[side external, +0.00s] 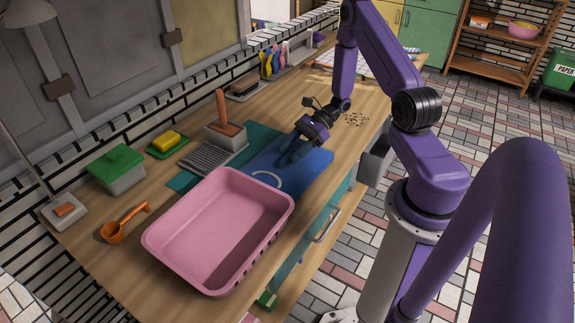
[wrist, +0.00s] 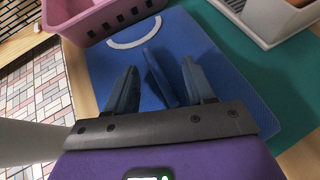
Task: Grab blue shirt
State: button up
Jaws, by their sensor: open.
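My gripper (side external: 288,157) is low over a blue mat (side external: 312,166) on the wooden counter, fingers pointing down. In the wrist view my gripper (wrist: 160,92) is open, with a narrow dark blue piece (wrist: 160,76) between its two fingers. The piece seems to stand up from the blue mat (wrist: 105,70), with gaps to both fingers. I cannot tell whether it is the blue shirt; no garment shape is clear. Small yellow, blue and pink items (side external: 271,61) stand upright at the back of the counter, too small to identify.
A pink basin (side external: 218,232) stands beside the mat, near a white arc (side external: 266,179).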

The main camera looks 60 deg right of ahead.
grip_shut()
jog(key=shift+r, duration=0.15)
